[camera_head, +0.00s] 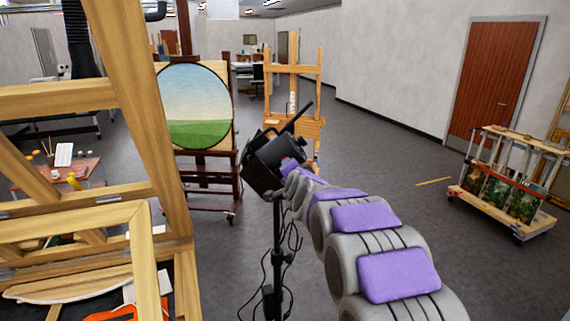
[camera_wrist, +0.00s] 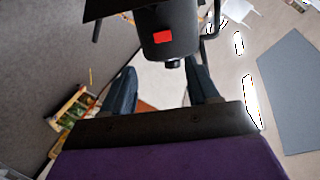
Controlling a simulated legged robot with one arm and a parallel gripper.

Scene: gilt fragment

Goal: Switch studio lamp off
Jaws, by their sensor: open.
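The studio lamp (camera_head: 262,165) is a black box-shaped head with barn-door flaps on a thin black stand (camera_head: 277,240), left of the end of my arm in the head view. In the wrist view, the dark back of the lamp (camera_wrist: 178,18) fills the top middle. A red rocker switch (camera_wrist: 163,37) sits on it, with a small dark knob (camera_wrist: 173,63) below. My gripper (camera_wrist: 160,68) is open and empty, its two fingers apart just below the switch. I cannot tell whether they touch the lamp. In the head view my arm hides most of the gripper.
A wooden easel (camera_head: 150,120) stands close on the left. Behind the lamp are a round landscape painting (camera_head: 195,105) and another easel (camera_head: 294,95). Loose cables (camera_head: 292,255) hang by the stand. A wheeled painting rack (camera_head: 500,190) stands right; floor between is mostly clear.

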